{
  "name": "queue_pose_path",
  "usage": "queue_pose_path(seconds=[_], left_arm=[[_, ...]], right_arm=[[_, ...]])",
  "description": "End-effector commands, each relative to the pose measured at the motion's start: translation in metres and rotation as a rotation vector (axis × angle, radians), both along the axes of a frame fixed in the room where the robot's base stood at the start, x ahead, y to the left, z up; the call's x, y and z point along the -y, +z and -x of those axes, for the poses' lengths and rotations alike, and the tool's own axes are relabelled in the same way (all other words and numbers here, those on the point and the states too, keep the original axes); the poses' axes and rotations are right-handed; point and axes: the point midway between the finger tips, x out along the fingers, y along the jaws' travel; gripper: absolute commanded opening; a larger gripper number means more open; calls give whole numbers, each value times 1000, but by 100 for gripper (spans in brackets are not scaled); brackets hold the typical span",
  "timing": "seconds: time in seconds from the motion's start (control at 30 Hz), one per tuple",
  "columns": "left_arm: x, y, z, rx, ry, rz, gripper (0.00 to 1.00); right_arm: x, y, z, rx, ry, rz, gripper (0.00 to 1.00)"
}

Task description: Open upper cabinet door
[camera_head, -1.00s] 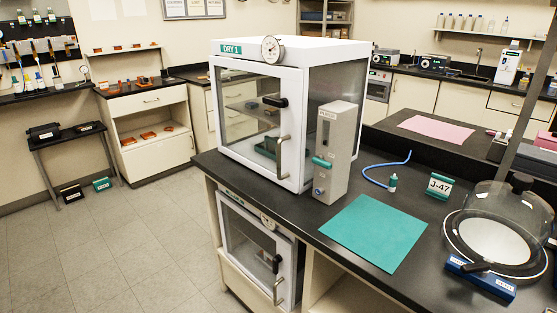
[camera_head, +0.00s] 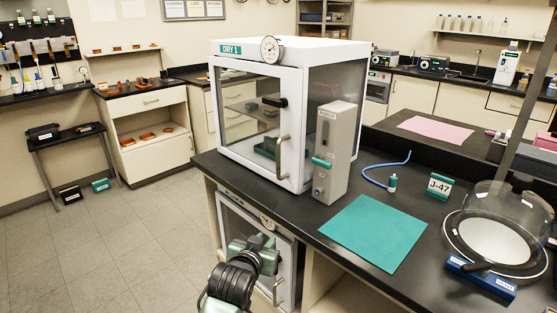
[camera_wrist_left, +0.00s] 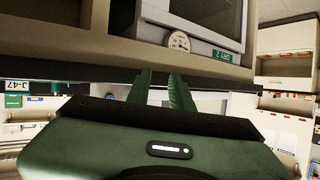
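The upper cabinet, labelled DRY 1 (camera_head: 232,49), is a white box with a glass door (camera_head: 250,112), standing on the black counter. The door is shut. My left gripper (camera_head: 258,243) is low in front of the counter, before the lower cabinet (camera_head: 242,229), well below the upper door handle and touching neither. In the left wrist view, its two green fingers (camera_wrist_left: 161,84) are apart with nothing between them. The upper cabinet's handle does not show there. My right gripper is not in view.
A grey upright device (camera_head: 336,150) stands on the counter close to the door's handle side. A teal mat (camera_head: 374,232) and a glass dome (camera_head: 500,215) lie further right.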

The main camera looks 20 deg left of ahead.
Motion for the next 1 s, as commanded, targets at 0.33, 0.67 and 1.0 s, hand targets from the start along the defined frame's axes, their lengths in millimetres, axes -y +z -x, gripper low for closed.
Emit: queue_pose_path(seconds=[0.33,0.67,1.0], left_arm=[[-22,142,-106,397,58,9,22],[-29,149,-142,415,59,9,22],[-37,147,-180,412,60,8,22]], right_arm=[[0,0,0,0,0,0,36],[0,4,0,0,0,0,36],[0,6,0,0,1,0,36]])
